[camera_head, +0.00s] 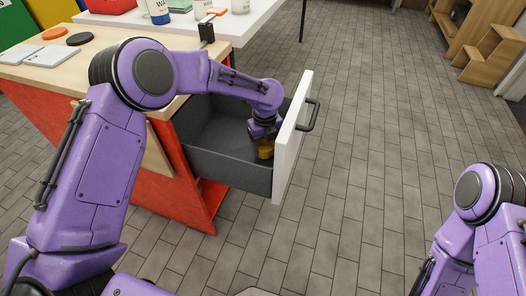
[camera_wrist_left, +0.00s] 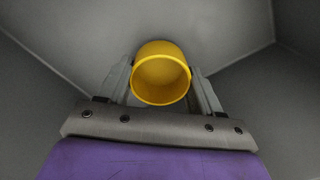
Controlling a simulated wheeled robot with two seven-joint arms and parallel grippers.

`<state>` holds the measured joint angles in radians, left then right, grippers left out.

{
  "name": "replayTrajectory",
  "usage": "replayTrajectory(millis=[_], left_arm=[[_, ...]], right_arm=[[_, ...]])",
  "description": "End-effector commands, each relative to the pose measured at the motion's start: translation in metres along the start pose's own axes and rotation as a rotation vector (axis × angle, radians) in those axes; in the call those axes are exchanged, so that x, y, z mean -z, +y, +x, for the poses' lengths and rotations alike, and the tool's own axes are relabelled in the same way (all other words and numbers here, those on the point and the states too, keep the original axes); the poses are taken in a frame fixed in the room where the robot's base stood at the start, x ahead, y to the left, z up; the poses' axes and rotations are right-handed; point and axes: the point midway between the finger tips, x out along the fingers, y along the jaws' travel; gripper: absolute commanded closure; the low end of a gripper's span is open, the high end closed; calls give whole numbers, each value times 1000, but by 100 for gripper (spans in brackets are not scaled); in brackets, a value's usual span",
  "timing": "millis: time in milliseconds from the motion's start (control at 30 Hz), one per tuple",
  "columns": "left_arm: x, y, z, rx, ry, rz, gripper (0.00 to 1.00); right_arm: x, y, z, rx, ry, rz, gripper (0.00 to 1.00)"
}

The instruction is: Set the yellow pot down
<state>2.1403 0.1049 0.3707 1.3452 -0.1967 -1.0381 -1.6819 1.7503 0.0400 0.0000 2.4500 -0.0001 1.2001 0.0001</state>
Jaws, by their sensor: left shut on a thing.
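The yellow pot (camera_head: 265,150) is inside the open drawer (camera_head: 225,170), near the drawer's white front. In the left wrist view the pot (camera_wrist_left: 161,75) shows as a round yellow cup with its open mouth toward the camera. My left gripper (camera_head: 264,137) reaches down into the drawer and is shut on the pot, with one finger on each side in the left wrist view (camera_wrist_left: 161,84). The grey drawer floor shows around the pot; I cannot tell whether the pot touches it. My right gripper is out of view.
The drawer's white front (camera_head: 293,140) with a dark handle (camera_head: 312,114) stands close to the gripper. The drawer floor left of the pot looks clear.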

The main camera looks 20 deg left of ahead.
Motion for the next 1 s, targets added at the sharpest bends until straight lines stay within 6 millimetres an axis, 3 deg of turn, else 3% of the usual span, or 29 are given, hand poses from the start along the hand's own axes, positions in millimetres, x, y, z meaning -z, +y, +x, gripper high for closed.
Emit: replayTrajectory(millis=[33, 100, 433, 467, 533, 867, 1000], left_arm=[[0, 1, 13, -2, 2, -1, 64], [0, 1, 21, -1, 0, -1, 64], [0, 1, 23, -1, 0, -1, 64], [0, 1, 23, -1, 0, -1, 32], [0, 0, 23, -1, -1, -1, 10], [0, 0, 20, 1, -1, -1, 10], [0, 0, -8, 2, -2, -1, 10]], right_arm=[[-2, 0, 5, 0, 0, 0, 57], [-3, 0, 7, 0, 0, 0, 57], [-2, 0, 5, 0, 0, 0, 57], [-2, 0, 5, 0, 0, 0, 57], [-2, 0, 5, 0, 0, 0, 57], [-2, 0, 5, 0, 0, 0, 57], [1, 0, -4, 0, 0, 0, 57]])
